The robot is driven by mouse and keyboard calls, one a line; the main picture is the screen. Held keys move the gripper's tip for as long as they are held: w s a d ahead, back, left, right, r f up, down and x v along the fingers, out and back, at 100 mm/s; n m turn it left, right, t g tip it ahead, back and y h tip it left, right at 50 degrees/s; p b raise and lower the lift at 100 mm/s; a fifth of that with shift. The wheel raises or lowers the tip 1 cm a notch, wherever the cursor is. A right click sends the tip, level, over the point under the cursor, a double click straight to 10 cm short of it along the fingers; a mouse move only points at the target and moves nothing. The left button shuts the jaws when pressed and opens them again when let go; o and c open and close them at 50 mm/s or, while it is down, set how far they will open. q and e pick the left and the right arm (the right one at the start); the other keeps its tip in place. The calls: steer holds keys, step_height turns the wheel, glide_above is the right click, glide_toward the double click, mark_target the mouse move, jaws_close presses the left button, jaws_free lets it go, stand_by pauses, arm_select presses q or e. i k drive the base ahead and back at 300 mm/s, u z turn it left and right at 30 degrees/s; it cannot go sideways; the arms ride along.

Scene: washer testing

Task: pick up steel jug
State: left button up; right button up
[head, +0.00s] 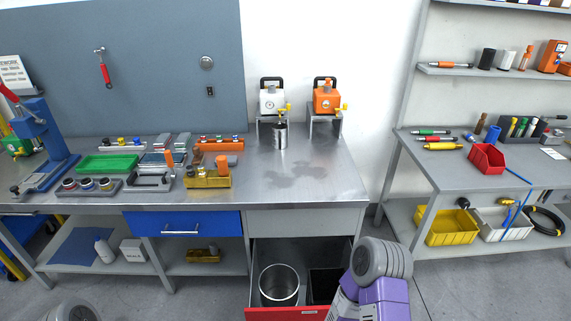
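A shiny steel cylindrical vessel (280,135) stands upright on the steel worktop, under the yellow tap of the white pump unit. A second steel vessel (279,286), round and open at the top, stands in the open lower drawer with the red front. I cannot tell from this view which of the two is the steel jug, as no handle shows clearly on either. Neither of my grippers is in view. Only a grey and purple part of my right arm shows at the bottom, right of the drawer, and a grey part of my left arm at the bottom left.
A black bin (324,286) sits in the open drawer (288,314). Trays and tools fill the left worktop. A shelved bench (470,175) stands right.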

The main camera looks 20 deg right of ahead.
mark_target(280, 138)
steer(key=u, duration=1.65)
steer(key=i, duration=2.2)
steer(key=z, duration=2.25)
